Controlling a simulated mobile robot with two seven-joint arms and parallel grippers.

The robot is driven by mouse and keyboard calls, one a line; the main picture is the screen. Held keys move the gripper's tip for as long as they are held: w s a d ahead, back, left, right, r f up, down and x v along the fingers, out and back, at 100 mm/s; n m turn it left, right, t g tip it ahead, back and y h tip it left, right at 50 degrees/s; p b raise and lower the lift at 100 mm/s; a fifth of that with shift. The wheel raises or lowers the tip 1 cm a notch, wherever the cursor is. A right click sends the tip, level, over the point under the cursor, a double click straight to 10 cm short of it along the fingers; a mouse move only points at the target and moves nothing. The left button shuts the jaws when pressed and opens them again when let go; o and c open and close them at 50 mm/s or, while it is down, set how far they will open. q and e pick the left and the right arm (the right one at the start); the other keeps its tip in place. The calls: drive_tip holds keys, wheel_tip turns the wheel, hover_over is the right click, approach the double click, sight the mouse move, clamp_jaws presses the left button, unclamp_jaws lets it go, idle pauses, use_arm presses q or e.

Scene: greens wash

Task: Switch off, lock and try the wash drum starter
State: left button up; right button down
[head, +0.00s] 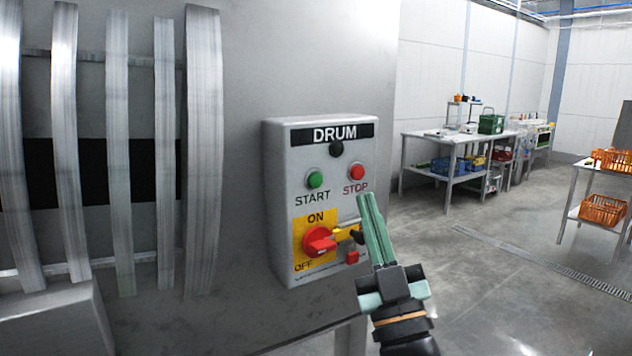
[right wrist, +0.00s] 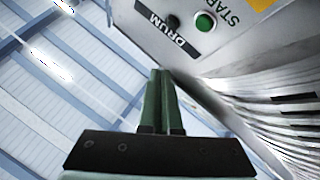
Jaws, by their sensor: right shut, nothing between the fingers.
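The grey wash drum starter box (head: 281,200) is labelled DRUM. It has a green START button (head: 315,180) and a red STOP button (head: 357,172). Below is a red rotary handle (head: 318,242) on a yellow ON/OFF plate (head: 300,228); I cannot tell its exact setting. A yellow piece (head: 344,233) juts right of the handle, and a small red block (head: 351,257), perhaps a padlock, is below it. My right gripper (head: 367,200) is shut and empty in front of the box's right edge, fingers pointing up. In the right wrist view its fingers (right wrist: 163,78) are together. My left gripper is out of view.
Curved metal slats of the drum (head: 120,150) stand left of the box. An orange basket (head: 603,210) sits on a rack at right. The floor between is clear.

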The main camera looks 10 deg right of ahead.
sight(315, 180)
use_arm(q)
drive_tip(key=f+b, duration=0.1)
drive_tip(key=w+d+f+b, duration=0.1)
drive_tip(key=b, duration=0.1)
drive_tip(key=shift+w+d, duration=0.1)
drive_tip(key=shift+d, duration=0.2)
use_arm(e)
drive_tip(key=w+a, duration=0.1)
drive_tip(key=w, duration=0.1)
drive_tip(key=w+a, duration=0.1)
drive_tip(key=w, duration=0.2)
drive_tip(key=w+a, duration=0.1)
drive_tip(key=w, duration=0.2)
drive_tip(key=shift+w, duration=0.15)
use_arm(q)
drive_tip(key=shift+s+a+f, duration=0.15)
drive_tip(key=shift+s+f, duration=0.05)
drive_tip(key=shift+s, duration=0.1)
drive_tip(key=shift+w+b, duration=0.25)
drive_tip(key=shift+b, duration=0.05)
idle(0.8)
use_arm(e)
drive_tip(key=shift+w+a+b, duration=0.2)
drive_tip(key=shift+w+b, duration=0.15)
drive_tip(key=shift+w, duration=0.05)
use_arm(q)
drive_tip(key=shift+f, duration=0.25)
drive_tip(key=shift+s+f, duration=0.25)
use_arm(e)
drive_tip(key=shift+w, duration=0.1)
